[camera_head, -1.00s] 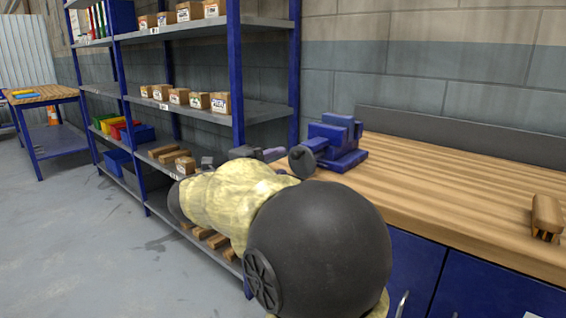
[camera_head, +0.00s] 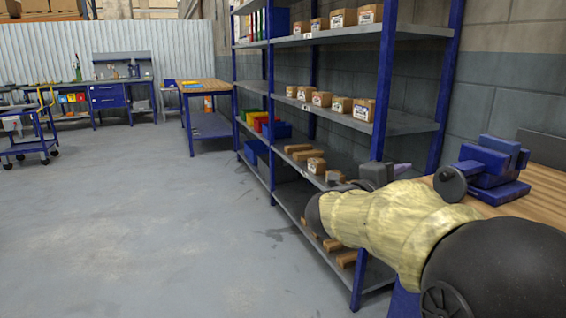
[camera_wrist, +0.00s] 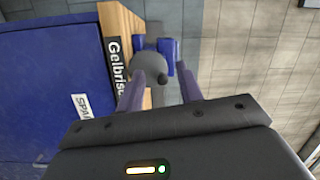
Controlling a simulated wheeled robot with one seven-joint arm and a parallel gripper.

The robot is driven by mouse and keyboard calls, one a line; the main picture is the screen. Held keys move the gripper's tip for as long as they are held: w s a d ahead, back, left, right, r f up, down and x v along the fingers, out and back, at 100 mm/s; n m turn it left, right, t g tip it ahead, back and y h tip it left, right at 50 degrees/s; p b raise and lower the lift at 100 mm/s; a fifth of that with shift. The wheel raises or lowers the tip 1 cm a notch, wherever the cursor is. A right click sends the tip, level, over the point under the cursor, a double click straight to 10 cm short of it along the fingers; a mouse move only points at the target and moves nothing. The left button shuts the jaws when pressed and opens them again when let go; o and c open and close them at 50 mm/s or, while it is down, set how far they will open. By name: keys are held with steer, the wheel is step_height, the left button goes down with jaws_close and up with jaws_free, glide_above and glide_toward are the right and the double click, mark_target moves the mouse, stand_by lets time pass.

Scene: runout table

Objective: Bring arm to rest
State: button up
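My arm reaches forward at the lower right of the head view, over the side of the shelf and bench. My gripper (camera_head: 384,172) shows only in part there, as a grey body with a purple finger. In the wrist view my gripper (camera_wrist: 161,76) has its two purple fingers apart, with nothing held between them. A blue vise (camera_head: 492,170) with a grey round end sits on the wooden bench (camera_head: 548,195). The vise also shows beyond the fingertips in the wrist view (camera_wrist: 168,52); I cannot tell how far off it is.
A blue-framed shelf (camera_head: 408,122) with small boxes and coloured bins stands left of the bench. A blue cabinet front (camera_wrist: 45,90) fills the left of the wrist view. A wood-topped table (camera_head: 206,86) and a cart (camera_head: 30,146) stand farther back. The floor (camera_head: 150,235) at left is clear.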

steer(key=w+a+f+n+t+y+p, duration=0.1)
steer(key=a+f+n+t+y, duration=0.1)
steer(key=a+f+n+y, duration=0.45)
steer(key=w+a+f+n+t+y+p, duration=0.1)
steer(key=a+f+n+y, duration=0.3)
steer(key=f+n+y, duration=0.55)
steer(key=s+a+f+n+g+p, duration=0.1)
steer(key=s+f+n+g, duration=0.45)
steer(key=s, duration=0.45)
steer(key=s+f+n+g+p, duration=0.1)
steer(key=s+f+n+g, duration=0.5)
steer(key=s, duration=0.5)
step_height(320, 180, up, 37)
steer(key=t+p, duration=0.1)
steer(key=p, duration=3.6)
steer(key=shift+w+p, duration=0.25)
steer(key=shift+p, duration=0.05)
steer(key=shift+a+f, duration=0.1)
steer(key=shift+f, duration=0.05)
steer(key=shift+w+a, duration=0.1)
